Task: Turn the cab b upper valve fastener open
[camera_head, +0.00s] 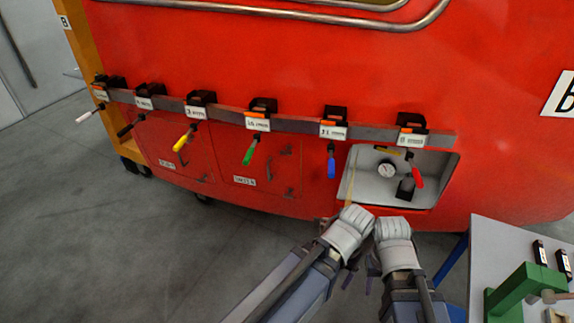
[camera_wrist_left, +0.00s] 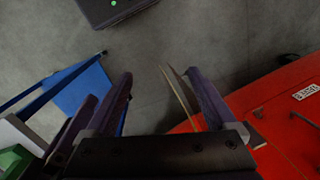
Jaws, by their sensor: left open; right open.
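The open recess (camera_head: 358,195) in the red nosecone holds a round gauge (camera_head: 387,170), a black fitting (camera_head: 405,190) and a small yellow piece (camera_head: 388,150) near its top. I cannot tell for sure which part is the upper valve fastener. My right gripper (camera_head: 372,268) is below the recess, apart from it, mostly hidden by my wrist; it is open. My left gripper (camera_wrist_left: 155,88) is open and empty, pointing down over the floor. A thin tan strip (camera_wrist_left: 179,92) shows close beside its right finger; I cannot tell whether they touch.
A table (camera_head: 495,235) with a green clamp (camera_head: 518,288) stands at the right. An orange post (camera_head: 88,60) stands left. The floor at left is clear.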

